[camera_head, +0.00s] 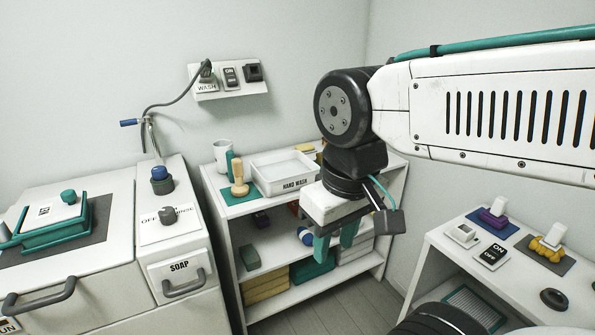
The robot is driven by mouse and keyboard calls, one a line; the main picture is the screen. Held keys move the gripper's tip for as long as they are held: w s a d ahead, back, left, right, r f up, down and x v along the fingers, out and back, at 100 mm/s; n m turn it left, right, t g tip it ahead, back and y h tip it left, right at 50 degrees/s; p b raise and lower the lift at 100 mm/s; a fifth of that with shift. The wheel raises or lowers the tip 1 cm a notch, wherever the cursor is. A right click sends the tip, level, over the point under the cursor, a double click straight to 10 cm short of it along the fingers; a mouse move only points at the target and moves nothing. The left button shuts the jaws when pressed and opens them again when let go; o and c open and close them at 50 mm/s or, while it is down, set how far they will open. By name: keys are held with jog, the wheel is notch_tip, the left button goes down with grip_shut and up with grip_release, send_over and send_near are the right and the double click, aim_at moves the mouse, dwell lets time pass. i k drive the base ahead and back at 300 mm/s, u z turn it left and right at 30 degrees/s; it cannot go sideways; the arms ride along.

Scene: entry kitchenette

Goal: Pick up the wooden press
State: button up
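The wooden press (239,177) is light wood with a narrower neck and a wide base. It stands upright on a green mat (231,198) at the left of the white shelf unit's top. My gripper (336,246) hangs from my arm to the right of the press, in front of the shelf unit. Its two teal fingers point down with a gap between them. Nothing shows between them, and the press is clear of them.
A white HAND WASH tray (283,172) stands just right of the press. A white cup (222,150) and a teal item (229,166) are close behind it. The SOAP cabinet (177,268) is at left; a white side table (500,262) is at right.

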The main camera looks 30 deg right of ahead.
aim_at(240, 188)
jog(key=z, duration=0.2)
jog(key=i, duration=1)
